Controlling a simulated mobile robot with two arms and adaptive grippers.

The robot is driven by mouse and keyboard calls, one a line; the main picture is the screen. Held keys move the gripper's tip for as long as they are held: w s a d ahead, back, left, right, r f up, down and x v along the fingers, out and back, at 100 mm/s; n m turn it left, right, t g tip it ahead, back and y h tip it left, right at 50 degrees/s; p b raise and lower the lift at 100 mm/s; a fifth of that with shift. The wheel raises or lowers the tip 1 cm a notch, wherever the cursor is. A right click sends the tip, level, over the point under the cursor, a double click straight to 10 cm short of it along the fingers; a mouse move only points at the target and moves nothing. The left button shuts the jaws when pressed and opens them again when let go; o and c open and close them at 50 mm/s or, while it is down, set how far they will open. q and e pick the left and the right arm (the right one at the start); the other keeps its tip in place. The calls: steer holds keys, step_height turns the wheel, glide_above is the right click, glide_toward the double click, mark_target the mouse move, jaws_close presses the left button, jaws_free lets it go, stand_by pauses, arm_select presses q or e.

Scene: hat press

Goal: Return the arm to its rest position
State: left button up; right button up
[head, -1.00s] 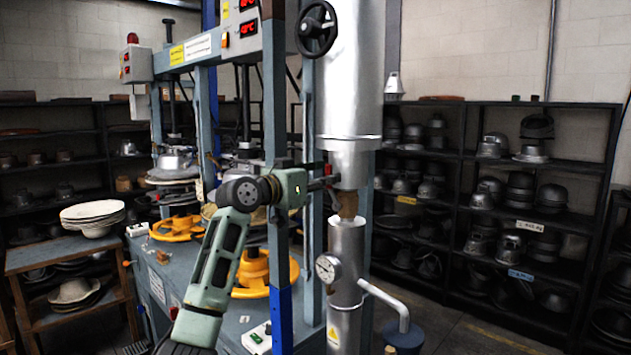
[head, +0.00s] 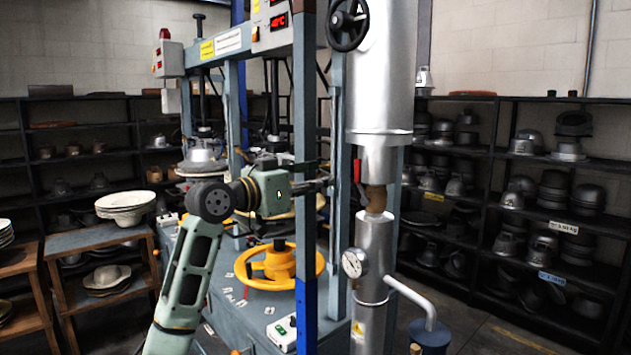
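My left arm rises from the bottom left of the head view, and its pale green wrist points right. A red valve handle (head: 357,166) hangs upright on the silver pipe (head: 375,245), just right of the fingertips, with a small gap in the picture. My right gripper is out of view.
The blue-grey press table (head: 245,310) carries a yellow handwheel (head: 280,264) below my wrist. A pressure gauge (head: 353,263) juts from the pipe. Wooden stands with stacked pale hats (head: 126,202) are at left. Dark shelves (head: 470,200) with metal hat moulds line the back.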

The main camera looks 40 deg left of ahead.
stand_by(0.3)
